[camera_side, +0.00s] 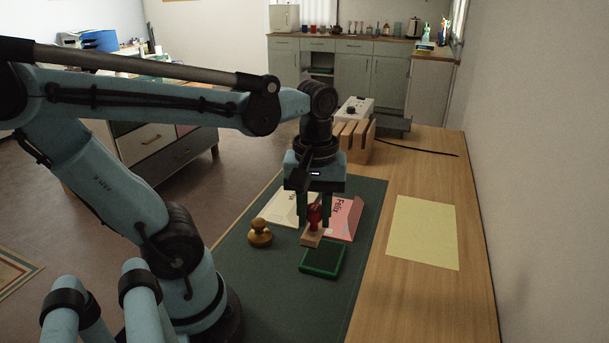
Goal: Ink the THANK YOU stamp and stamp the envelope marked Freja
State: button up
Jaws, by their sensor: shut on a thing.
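My gripper (314,222) points down and is shut on a stamp with a red handle (315,216) and a pale wooden block (311,239). I cannot read which words this stamp bears. The block is just behind and left of a green-rimmed ink pad (322,273); I cannot tell if it touches anything below. A pink envelope (343,222) behind the gripper reads "Felix". A white envelope (281,208) lies to its left, its name partly hidden by my gripper. Another stamp (260,234), all brown wood with a round knob, stands on the left.
The dark green mat (282,289) is clear in front. A yellow sheet (424,232) lies on the wooden desk to the right. A wooden block rack (356,142) and a white device (355,109) stand at the back, with a black cable beside them.

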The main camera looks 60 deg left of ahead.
jog(key=shift+w+a+f, duration=0.6)
jog(key=shift+w+f, duration=0.1)
jog(key=shift+f, duration=0.7)
jog(key=shift+w+a+f, duration=0.55)
jog(key=shift+w+f, duration=0.2)
jog(key=shift+f, duration=0.6)
jog(key=shift+w+a+f, duration=0.6)
jog(key=shift+w+f, duration=0.1)
jog(key=shift+f, duration=0.7)
jog(key=shift+f, duration=0.55)
notch_tip(320, 180, up, 7)
jog(key=shift+a, duration=0.1)
jog(key=a+f+n, duration=0.2)
jog(key=a+n, duration=0.7)
jog(key=a, duration=1.6)
jog(key=shift+w+f, duration=0.1)
jog(key=shift+f, duration=2.3)
